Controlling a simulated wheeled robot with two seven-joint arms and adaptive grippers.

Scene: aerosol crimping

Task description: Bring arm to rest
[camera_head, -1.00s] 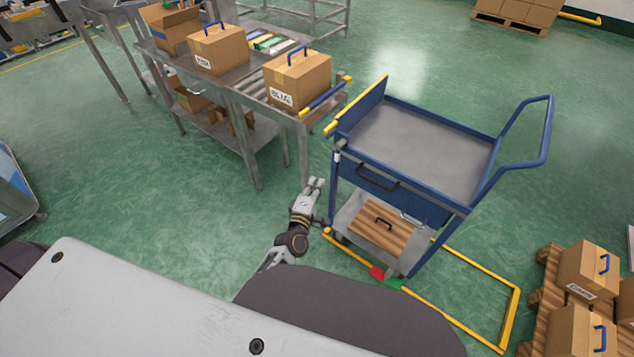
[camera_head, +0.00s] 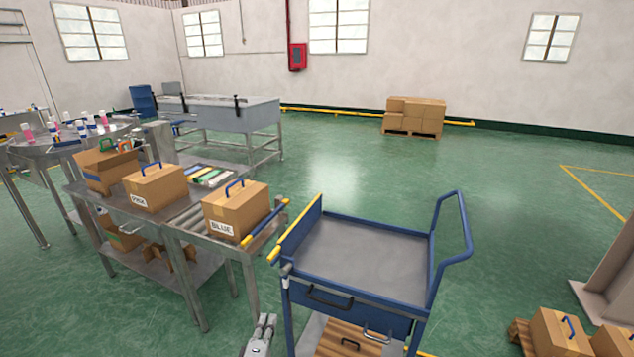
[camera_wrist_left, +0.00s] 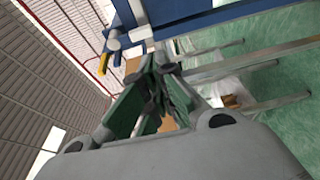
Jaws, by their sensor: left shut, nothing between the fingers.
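My left gripper (camera_head: 264,326) shows at the bottom of the head view, in front of the blue cart's left side. It is shut and empty. In the left wrist view its fingers (camera_wrist_left: 158,75) point toward a blue frame. The blue cart (camera_head: 365,250) has a bare grey top. A wooden board with a dark handle (camera_head: 345,340) lies on its lower shelf. My right gripper is not in view.
A steel roller table (camera_head: 190,222) left of the cart bears a box marked BLUE (camera_head: 237,212), another labelled box (camera_head: 155,188) and an open box (camera_head: 105,170). More boxes (camera_head: 560,335) stand at the lower right. Green floor is clear behind the cart.

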